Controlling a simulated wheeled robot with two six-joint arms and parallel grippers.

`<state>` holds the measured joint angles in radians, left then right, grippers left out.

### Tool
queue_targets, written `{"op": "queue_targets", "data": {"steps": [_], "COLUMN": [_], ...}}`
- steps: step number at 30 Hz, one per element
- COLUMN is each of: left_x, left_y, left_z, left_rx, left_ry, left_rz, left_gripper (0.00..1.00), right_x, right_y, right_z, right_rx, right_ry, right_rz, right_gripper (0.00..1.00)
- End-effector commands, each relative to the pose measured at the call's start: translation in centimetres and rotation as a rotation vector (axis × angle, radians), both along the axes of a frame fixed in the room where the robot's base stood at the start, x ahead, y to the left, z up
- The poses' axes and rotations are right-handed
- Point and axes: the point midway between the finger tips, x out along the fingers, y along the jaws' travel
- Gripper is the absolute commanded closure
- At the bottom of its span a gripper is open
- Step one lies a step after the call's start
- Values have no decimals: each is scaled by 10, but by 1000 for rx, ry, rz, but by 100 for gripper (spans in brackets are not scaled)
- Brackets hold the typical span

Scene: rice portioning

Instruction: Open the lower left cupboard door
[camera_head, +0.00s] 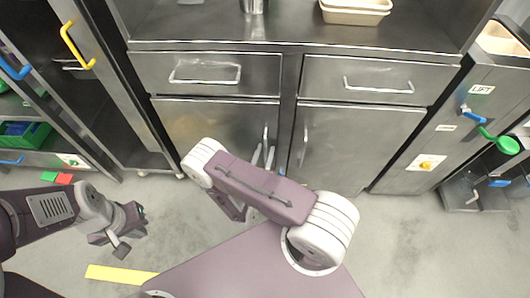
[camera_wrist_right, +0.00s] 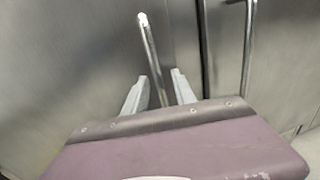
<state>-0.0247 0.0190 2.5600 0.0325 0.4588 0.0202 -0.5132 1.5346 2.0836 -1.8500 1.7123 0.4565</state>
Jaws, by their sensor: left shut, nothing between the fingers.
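The lower left cupboard door (camera_head: 205,122) is a steel panel below the left drawer and looks closed. Its vertical bar handle (camera_head: 265,136) is near the door's right edge; it also shows in the right wrist view (camera_wrist_right: 150,50). My right gripper (camera_head: 263,157) is at the handle's lower part, partly hidden by my arm. In the right wrist view its two pale fingers (camera_wrist_right: 160,90) are apart, one on each side of the bar. I cannot tell whether they touch it. My left gripper (camera_head: 122,244) is shut and empty, over the floor at the lower left.
The right cupboard door (camera_head: 360,140) has its own handle (camera_head: 304,147) close by. Two drawers with bar handles (camera_head: 205,75) are above. A shelf rack with a green crate (camera_head: 22,133) stands at left. Floor in front is mostly clear.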

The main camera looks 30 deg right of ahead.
Motion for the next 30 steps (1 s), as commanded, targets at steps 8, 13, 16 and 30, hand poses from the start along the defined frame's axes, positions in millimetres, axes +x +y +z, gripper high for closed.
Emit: {"op": "queue_targets", "data": {"steps": [8, 13, 16, 30], "left_x": [0, 0, 0, 0], "left_y": [0, 0, 0, 0], "left_z": [0, 0, 0, 0], "left_rx": [0, 0, 0, 0], "left_ry": [0, 0, 0, 0], "left_rz": [0, 0, 0, 0], "left_gripper": [100, 100, 100, 100], "right_x": [0, 0, 0, 0], "right_y": [0, 0, 0, 0], "right_z": [0, 0, 0, 0], "right_rx": [0, 0, 0, 0], "right_ry": [0, 0, 0, 0], "right_rz": [0, 0, -1, 0], "right_gripper": [100, 100, 100, 100]}}
